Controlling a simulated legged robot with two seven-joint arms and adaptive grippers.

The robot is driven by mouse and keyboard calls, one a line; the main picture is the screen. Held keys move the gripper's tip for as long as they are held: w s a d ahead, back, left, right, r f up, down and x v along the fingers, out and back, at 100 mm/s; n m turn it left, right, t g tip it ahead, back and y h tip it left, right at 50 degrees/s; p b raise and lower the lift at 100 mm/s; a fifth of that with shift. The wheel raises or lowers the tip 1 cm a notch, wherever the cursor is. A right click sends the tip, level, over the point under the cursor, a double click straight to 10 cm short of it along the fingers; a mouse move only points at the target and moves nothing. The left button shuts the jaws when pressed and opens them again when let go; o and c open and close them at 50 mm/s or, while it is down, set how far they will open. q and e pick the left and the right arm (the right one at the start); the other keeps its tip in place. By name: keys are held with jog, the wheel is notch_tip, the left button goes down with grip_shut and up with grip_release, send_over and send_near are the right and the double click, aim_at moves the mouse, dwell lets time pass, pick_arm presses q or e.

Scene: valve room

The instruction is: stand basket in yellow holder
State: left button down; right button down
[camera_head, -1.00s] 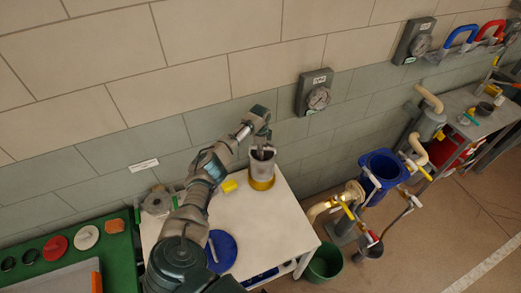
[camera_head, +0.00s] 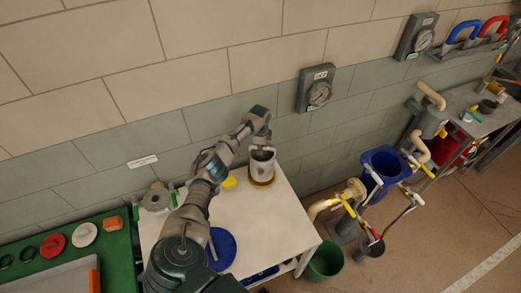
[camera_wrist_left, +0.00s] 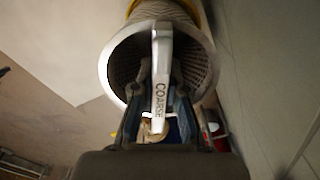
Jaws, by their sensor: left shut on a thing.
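The basket (camera_head: 262,164) is a grey metal cylinder at the back right of the white table, and its mesh inside shows in the left wrist view (camera_wrist_left: 203,65). A bar handle marked COARSE (camera_wrist_left: 161,80) crosses its mouth. My left gripper (camera_head: 260,142) is above the basket, shut on this handle; its fingers (camera_wrist_left: 160,110) lie on both sides of the bar. The yellow holder (camera_head: 262,184) shows as a yellow rim directly under the basket. The basket looks about upright; I cannot tell whether it is fully seated. My right gripper is not in view.
The white table (camera_head: 270,220) also carries a small yellow block (camera_head: 229,183), a blue disc (camera_head: 222,249) and a grey flanged part (camera_head: 156,199). The wall with a gauge (camera_head: 318,92) is close behind. A green bucket (camera_head: 325,261) stands right of the table.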

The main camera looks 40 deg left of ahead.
pick_arm(q)
jog(key=shift+f+b, duration=0.9)
jog(key=shift+f, duration=0.45)
dwell(1.4)
dwell(0.3)
jog(key=c, duration=0.7)
grip_release()
notch_tip(320, 180, up, 7)
jog(key=p, duration=0.6)
jog(key=shift+p, duration=0.3)
